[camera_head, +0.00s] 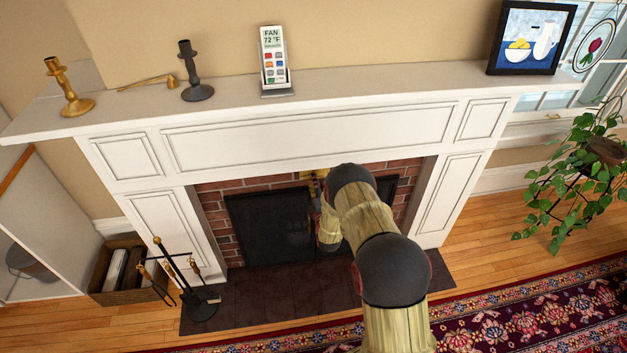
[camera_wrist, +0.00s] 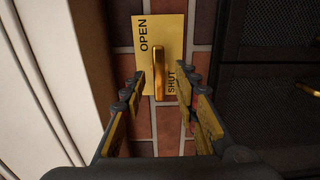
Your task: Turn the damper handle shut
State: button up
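In the wrist view, a brass plate (camera_wrist: 176,22) on the brick carries the words OPEN at upper left and SHUT at lower right, both turned sideways. The brass damper handle (camera_wrist: 158,74) stands on it as a bar running up and down the picture, with SHUT just to its right. My gripper (camera_wrist: 162,82) is open, one finger on each side of the handle's lower part, with visible gaps; contact is not seen.
The white mantel (camera_head: 310,135) overhangs the brick firebox, which has dark mesh screens (camera_head: 268,225). Candlesticks and a remote stand (camera_head: 275,62) are on the shelf. Fire tools (camera_head: 190,285) stand at left on the dark hearth (camera_head: 270,300). A plant (camera_head: 580,165) is at right.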

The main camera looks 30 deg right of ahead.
jog(key=v, duration=0.9)
jog(key=shift+s, duration=0.1)
